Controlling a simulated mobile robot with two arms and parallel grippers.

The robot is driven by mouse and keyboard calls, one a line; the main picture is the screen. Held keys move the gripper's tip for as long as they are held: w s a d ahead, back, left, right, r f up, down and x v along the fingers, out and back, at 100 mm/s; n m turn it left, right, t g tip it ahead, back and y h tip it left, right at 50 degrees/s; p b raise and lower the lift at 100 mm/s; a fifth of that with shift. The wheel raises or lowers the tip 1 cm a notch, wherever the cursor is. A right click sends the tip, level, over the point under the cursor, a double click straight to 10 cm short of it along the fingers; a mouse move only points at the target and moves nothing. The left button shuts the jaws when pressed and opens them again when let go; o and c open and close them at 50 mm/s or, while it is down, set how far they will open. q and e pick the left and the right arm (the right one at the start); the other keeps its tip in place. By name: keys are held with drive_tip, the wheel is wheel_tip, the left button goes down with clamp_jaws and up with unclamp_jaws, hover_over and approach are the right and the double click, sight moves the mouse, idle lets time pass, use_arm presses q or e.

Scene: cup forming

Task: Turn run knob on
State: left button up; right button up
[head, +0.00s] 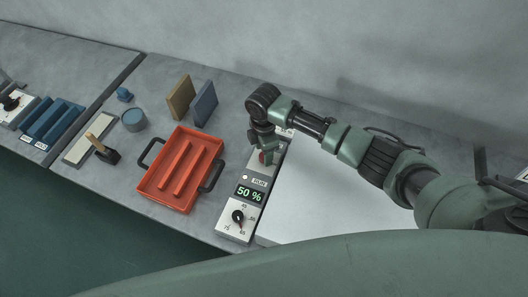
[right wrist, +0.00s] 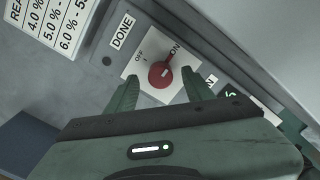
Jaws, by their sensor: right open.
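The red run knob (right wrist: 160,75) sits on a white plate marked OFF and ON, and in the right wrist view its narrow end points up and right, close to the ON mark. In the head view the knob (head: 262,157) is partly hidden by my gripper. My right gripper (head: 265,150) is over the control panel (head: 236,218). Its open fingers stand on either side of the knob in the wrist view, with gaps showing; I cannot tell how far above the plate they are. My left gripper is not in view.
The panel also has a 50 % display (head: 249,194) and a black dial (head: 238,216). An orange tray (head: 168,201) with black handles lies left of it. Blue and tan blocks (head: 181,98) stand behind the tray. A white surface (head: 330,205) lies to the right.

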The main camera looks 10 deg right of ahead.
wheel_tip(320, 180, up, 7)
drive_tip(key=shift+f+b, duration=0.1)
drive_tip(key=shift+b, duration=0.6)
